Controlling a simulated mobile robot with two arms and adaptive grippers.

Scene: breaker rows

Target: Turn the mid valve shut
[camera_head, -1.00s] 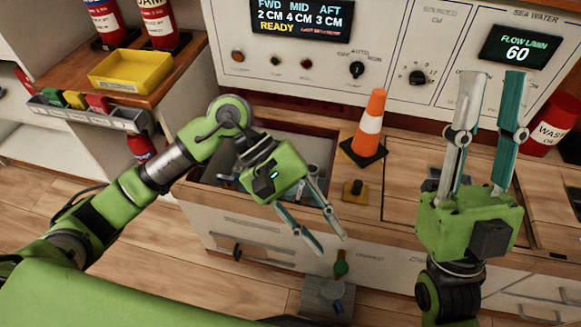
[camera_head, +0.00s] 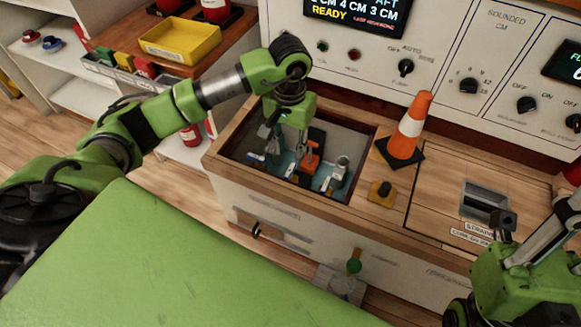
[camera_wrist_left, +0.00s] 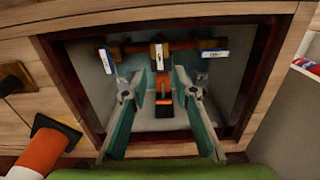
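The mid valve (camera_wrist_left: 159,56) sits on a pipe in the open recess in the counter, with a lever (camera_wrist_left: 164,84) of orange and dark parts. Its orange part also shows in the head view (camera_head: 312,156). In the left wrist view, valves with white labels stand left (camera_wrist_left: 106,61) and right (camera_wrist_left: 214,53) of it. My left gripper (camera_wrist_left: 159,88) points down into the recess, open, its fingers on either side of the mid lever with visible gaps. It also shows in the head view (camera_head: 286,150).
The recess's wooden rim (camera_head: 364,165) surrounds my left gripper. An orange cone (camera_head: 409,128) and a yellow-black block (camera_head: 381,193) stand right of it. A yellow bin (camera_head: 180,42) is at the upper left. A control panel (camera_head: 440,50) rises behind.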

